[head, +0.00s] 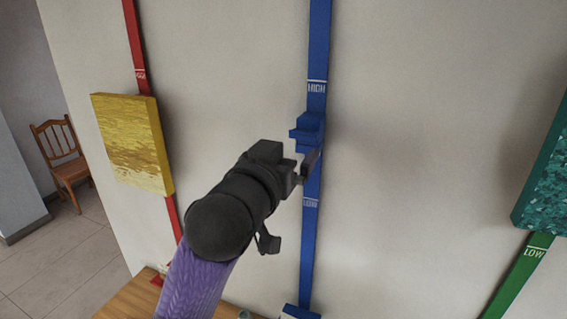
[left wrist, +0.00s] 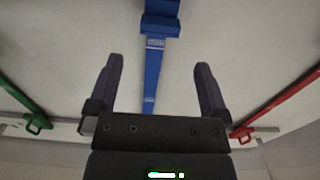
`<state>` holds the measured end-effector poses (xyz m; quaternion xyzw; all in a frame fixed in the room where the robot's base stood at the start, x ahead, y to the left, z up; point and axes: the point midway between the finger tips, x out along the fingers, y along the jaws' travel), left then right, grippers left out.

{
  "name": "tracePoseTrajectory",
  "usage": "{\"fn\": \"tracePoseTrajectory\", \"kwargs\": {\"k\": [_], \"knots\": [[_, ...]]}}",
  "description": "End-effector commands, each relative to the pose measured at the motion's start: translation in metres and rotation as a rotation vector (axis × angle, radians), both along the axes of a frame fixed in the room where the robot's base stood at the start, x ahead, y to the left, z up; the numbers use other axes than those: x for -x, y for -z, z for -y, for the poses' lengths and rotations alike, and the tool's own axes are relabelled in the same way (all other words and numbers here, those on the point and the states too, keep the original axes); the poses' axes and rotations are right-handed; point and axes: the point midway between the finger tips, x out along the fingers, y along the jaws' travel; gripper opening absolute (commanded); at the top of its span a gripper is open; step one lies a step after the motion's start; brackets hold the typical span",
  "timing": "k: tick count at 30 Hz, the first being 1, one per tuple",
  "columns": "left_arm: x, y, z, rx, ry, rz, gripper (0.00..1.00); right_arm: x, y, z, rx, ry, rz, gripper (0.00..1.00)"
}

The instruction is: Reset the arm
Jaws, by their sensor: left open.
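My left gripper (head: 290,202) is open and empty, held up in front of the wall near the blue strip. In the left wrist view its two dark fingers (left wrist: 160,78) stand apart, with the blue strip (left wrist: 152,75) behind the gap between them. In the head view the blue strip (head: 309,245) runs down the wall, with a blue stepped block (head: 308,131) on it between two white labels. The gripper partly overlaps the strip just below that block; I cannot tell whether it touches. My right gripper is not in view.
A yellow panel (head: 133,143) hangs on a red strip (head: 135,45) at left. A teal panel (head: 545,180) is on a green strip (head: 515,280) at right. A wooden surface (head: 130,300) lies below; a wooden chair (head: 62,160) stands far left. The wall between strips is bare.

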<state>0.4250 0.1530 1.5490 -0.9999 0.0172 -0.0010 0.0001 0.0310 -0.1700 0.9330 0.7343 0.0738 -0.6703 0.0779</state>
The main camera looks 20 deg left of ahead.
Motion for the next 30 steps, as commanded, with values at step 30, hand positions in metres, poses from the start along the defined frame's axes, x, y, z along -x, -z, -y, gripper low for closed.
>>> {"fn": "tracePoseTrajectory", "kwargs": {"k": [30], "knots": [[0.177,0.289,0.004,-0.129,0.053,-1.012,1.0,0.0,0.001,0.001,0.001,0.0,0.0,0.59]]}}
